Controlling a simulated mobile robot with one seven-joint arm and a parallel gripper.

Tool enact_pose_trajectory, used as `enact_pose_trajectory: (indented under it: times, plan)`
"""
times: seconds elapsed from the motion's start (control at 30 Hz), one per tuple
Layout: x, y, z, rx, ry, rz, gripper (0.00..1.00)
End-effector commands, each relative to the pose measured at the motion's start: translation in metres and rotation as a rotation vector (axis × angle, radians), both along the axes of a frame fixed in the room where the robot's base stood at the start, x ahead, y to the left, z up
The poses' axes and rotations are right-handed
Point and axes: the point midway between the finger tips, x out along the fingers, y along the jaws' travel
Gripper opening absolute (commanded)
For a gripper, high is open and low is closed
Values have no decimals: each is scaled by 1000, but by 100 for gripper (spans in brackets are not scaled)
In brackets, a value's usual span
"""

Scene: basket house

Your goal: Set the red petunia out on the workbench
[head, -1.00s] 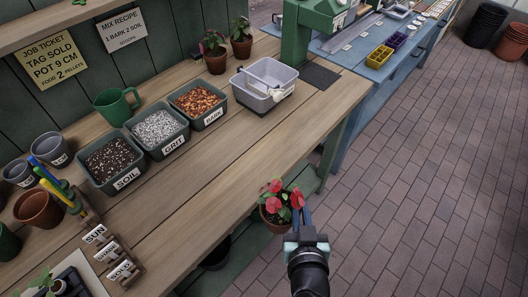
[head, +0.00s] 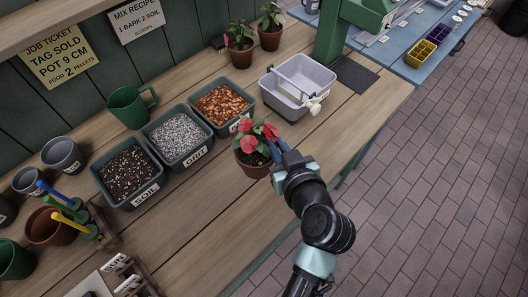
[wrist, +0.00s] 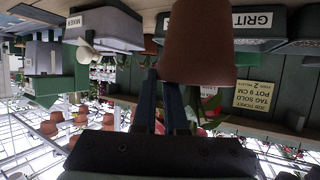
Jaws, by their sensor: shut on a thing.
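The red petunia, with red blooms (head: 262,134) and green leaves, grows in a terracotta pot (head: 250,160). My gripper (head: 276,152) is shut on the pot's right side. The pot appears over the front part of the wooden workbench (head: 215,205), just in front of the grit and bark bins. I cannot tell whether its base touches the bench top. In the wrist view, which is upside down, the pot (wrist: 200,45) sits at my gripper's fingers (wrist: 160,105), looking upright, and some leaves show behind the fingers.
Bins of soil (head: 128,173), grit (head: 178,135) and bark (head: 222,104) stand behind the pot. A grey mixer tub (head: 298,85) is to the right. Two potted plants (head: 239,48) stand at the back. Bare bench lies left of and in front of the pot.

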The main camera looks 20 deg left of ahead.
Motion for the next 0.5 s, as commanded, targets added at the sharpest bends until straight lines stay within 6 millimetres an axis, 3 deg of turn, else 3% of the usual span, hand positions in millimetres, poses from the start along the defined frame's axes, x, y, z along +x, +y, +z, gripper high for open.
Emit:
enact_pose_trajectory:
  times: [0.1, 0.5]
  plan:
    - [0, 0, -23, 3, 4, -2, 0]
    - [0, 0, -70, 3, 1, -1, 0]
